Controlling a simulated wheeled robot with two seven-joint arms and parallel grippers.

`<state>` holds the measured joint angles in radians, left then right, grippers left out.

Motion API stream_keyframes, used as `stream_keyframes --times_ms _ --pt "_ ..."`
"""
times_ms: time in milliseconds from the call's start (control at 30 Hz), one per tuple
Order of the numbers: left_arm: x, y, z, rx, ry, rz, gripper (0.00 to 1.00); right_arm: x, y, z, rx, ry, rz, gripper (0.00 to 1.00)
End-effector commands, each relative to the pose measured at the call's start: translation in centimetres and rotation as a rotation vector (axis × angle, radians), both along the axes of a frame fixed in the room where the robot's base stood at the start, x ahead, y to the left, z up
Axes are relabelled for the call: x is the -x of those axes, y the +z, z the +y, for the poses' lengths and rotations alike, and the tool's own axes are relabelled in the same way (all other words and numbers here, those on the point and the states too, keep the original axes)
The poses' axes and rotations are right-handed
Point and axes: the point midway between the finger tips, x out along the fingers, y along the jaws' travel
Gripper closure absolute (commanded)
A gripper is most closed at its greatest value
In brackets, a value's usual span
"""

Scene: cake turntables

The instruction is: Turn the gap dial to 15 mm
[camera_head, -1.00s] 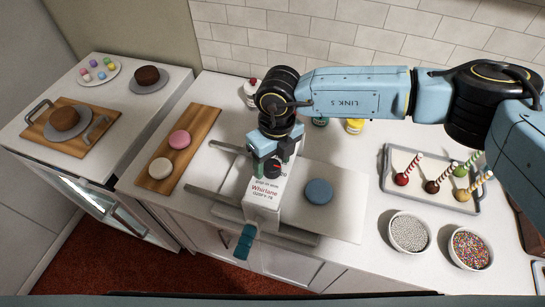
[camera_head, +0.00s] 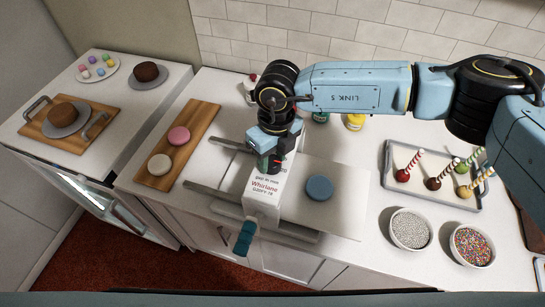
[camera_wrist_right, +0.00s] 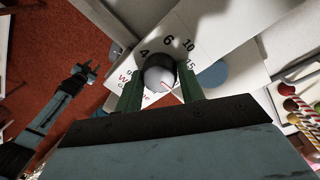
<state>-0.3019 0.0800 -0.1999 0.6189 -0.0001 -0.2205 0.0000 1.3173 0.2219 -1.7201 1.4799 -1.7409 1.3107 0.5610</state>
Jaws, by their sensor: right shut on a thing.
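The gap dial (camera_wrist_right: 158,78) is a round knob on top of the white Whirlane machine (camera_head: 264,190). In the right wrist view the numbers 4, 6, 10 and 15 curve around its far side. My right gripper (camera_wrist_right: 160,88) is shut on the knob, one green finger on each side. In the head view the gripper (camera_head: 270,160) largely hides the dial. My left gripper (camera_wrist_right: 85,72) seems to show in the wrist view over the red floor; its jaws are too small to judge.
A blue disc (camera_head: 319,188) lies on a white plate right of the machine. A teal handle (camera_head: 244,238) sticks out in front. Two bowls (camera_head: 410,230) and a cake-pop tray (camera_head: 440,200) stand right.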

Motion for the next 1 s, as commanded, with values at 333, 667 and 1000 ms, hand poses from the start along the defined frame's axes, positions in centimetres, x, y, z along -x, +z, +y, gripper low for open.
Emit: stream_keyframes --times_ms 333,667,1000 --pt "-0.3 -4.8 0.0 0.001 0.0 -0.004 0.64 -0.1 -0.5 0.1 -0.002 0.251 -0.004 0.84" --pt "-0.3 -9.0 0.0 0.001 0.0 -0.005 0.64 -0.1 -0.4 0.2 -0.002 0.518 -0.003 0.84" --pt "-0.3 -11.2 -0.1 0.001 0.0 -0.005 0.64 -0.1 -0.1 0.2 -0.003 0.686 -0.002 0.84"
